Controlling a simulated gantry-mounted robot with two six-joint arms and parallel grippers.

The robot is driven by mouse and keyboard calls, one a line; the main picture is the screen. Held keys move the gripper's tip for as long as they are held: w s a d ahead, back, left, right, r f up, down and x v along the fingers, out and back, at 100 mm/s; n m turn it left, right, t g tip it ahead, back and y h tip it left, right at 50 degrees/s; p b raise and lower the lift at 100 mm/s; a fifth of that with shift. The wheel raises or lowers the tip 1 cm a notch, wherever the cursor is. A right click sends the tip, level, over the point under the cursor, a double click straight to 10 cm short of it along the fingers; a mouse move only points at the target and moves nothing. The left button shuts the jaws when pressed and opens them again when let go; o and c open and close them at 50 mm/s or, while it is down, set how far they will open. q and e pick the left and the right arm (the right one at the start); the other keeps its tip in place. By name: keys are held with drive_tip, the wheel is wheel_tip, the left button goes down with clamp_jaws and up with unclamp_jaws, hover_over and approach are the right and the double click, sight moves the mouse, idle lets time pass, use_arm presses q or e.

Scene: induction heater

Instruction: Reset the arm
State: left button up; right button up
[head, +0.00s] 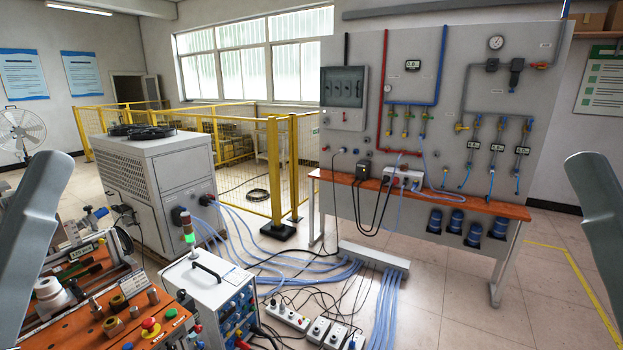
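A grey link of my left arm slants across the left edge of the head view, in front of the orange workbench (175,325). A grey link of my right arm stands at the right edge, in front of the floor and back wall. No fingers of either gripper show, so I cannot see what they hold. The induction heater is not clearly identifiable; a white power unit (207,290) with a handle and blue front stands beside the bench.
A large grey cabinet (150,190) stands behind the bench. Blue hoses (310,268) and power strips (288,317) lie on the floor. A grey panel (455,80) with pipes and gauges rises behind an orange-topped table (450,200). Floor at the right (550,300) is clear.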

use_arm(q)
wheel_tip(320, 180, up, 30)
drive_tip(key=p, duration=2.7)
use_arm(e)
wheel_tip(320, 180, up, 30)
use_arm(q)
drive_tip(key=shift+w+a, duration=0.1)
